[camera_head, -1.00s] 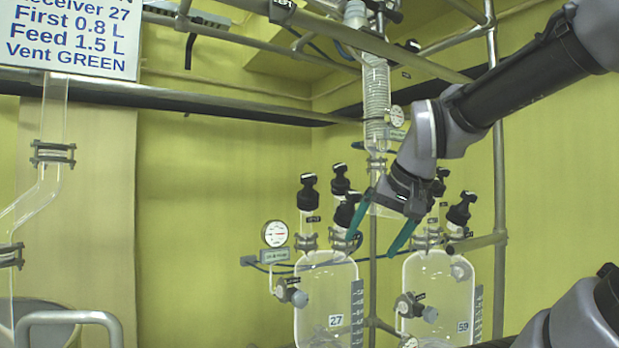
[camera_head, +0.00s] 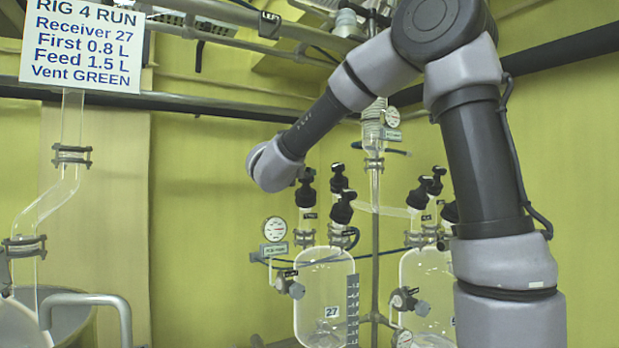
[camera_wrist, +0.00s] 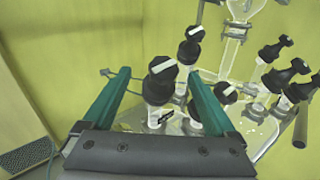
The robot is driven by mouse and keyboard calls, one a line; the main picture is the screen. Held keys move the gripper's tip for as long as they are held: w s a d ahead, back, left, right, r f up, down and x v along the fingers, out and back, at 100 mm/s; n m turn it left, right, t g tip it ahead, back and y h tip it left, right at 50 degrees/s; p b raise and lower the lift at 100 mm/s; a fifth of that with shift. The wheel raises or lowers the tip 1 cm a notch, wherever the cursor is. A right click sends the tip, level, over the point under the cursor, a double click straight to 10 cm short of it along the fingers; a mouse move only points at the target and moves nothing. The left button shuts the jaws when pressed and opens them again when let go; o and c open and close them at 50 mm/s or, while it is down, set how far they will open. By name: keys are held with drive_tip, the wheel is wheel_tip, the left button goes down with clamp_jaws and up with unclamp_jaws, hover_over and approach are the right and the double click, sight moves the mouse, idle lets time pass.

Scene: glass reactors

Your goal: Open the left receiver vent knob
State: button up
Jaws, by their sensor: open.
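The left receiver (camera_head: 325,305) is a clear glass vessel marked 27 in the head view. Several black knobs stand on its top: a left one (camera_head: 306,190), a back one (camera_head: 338,180) and a front right one (camera_head: 343,208). Small tags are too blurred to read, so I cannot tell which is the vent knob. In the wrist view my gripper (camera_wrist: 158,74) is open, with teal fingers spread. A black knob with a white stripe (camera_wrist: 161,71) shows between the fingertips, apparently beyond them and ungripped. Head view does not show the fingers.
A second receiver (camera_head: 425,275) stands at right with similar knobs (camera_wrist: 285,68). A pressure gauge (camera_head: 275,230) is left of receiver 27. A sign (camera_head: 82,45) reads "Vent GREEN". A vertical pipe (camera_head: 374,260) stands between the receivers.

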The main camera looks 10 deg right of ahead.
drive_tip(key=w+d, duration=0.1)
drive_tip(key=w, duration=0.2)
drive_tip(key=w+d+m+h, duration=0.1)
drive_tip(key=w+d, duration=0.1)
drive_tip(key=w, duration=0.1)
drive_tip(key=w+d+m, duration=0.1)
drive_tip(key=w+d, duration=0.1)
drive_tip(key=w, duration=0.1)
drive_tip(key=shift+w+d+f+g, duration=0.1)
drive_tip(key=shift+w+f+g, duration=0.05)
drive_tip(key=shift+f+g, duration=0.25)
drive_tip(key=shift+c, duration=0.4)
drive_tip(key=c, duration=1.3)
drive_tip(key=shift+n+t, duration=0.3)
